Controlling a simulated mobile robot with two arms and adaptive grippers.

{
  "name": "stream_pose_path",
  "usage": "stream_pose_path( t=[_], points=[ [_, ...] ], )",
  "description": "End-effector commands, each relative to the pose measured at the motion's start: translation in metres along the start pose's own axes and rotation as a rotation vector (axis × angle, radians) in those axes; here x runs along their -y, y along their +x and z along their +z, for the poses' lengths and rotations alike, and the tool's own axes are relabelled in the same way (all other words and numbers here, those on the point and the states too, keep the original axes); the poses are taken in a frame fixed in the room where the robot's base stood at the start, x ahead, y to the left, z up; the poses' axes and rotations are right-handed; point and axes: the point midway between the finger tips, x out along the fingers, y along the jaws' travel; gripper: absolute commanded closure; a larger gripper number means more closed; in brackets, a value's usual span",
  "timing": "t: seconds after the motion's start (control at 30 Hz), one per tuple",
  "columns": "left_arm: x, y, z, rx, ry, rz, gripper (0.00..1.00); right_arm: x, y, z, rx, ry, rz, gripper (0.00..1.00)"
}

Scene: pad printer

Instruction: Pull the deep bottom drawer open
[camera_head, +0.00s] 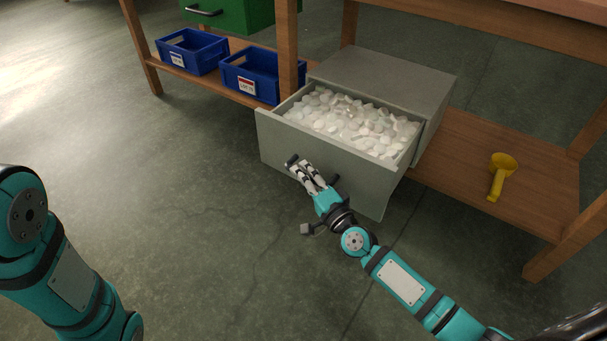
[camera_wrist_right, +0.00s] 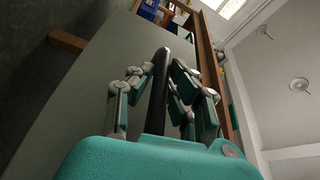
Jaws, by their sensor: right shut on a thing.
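The deep bottom drawer (camera_head: 272,146) is grey and stands pulled out of its grey cabinet (camera_head: 385,72) on the low wooden shelf. It is full of whitish translucent pieces (camera_head: 350,124). My right gripper (camera_head: 302,170) is at the drawer's front, shut on its dark bar handle (camera_head: 291,160). In the right wrist view the handle (camera_wrist_right: 160,88) runs between the fingers (camera_wrist_right: 158,95), with the grey drawer front (camera_wrist_right: 95,75) beside it. The left arm shows at the left of the head view, but its gripper is out of view.
Two blue bins, one at the back (camera_head: 190,52) and one nearer (camera_head: 248,80), stand on the shelf (camera_head: 495,160) left of the cabinet. A yellow scoop (camera_head: 500,175) lies on the shelf at right. A green drawer (camera_head: 235,14) hangs above. The floor before the drawer is clear apart from my arms.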

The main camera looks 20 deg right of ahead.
Motion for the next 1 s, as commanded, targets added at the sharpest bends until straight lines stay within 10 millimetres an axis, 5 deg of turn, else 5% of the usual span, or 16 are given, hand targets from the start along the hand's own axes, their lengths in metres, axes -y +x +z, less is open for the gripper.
stream_pose_path(
  t=[0.3,0.57,0.6,0.73,1.0],
  points=[
    [0.004,0.011,0.006,0.007,-0.001,-0.004,0.6,0.006,-0.01,0.023,0.001,0.002,0.003,1.0],
    [0.003,0.004,0.01,0.024,-0.001,-0.006,0.6,0.004,-0.01,0.024,0.0,-0.001,0.002,1.0],
    [0.003,0.004,0.01,0.024,-0.001,-0.006,0.6,0.004,-0.01,0.024,0.0,-0.001,0.002,0.79],
    [0.003,0.004,0.01,0.023,-0.001,-0.005,0.6,0.004,-0.01,0.024,0.0,-0.001,0.002,0.62],
    [0.004,0.006,0.006,0.01,0.0,-0.006,0.6,0.004,-0.011,0.024,0.0,-0.001,0.001,0.62]
  ],
)
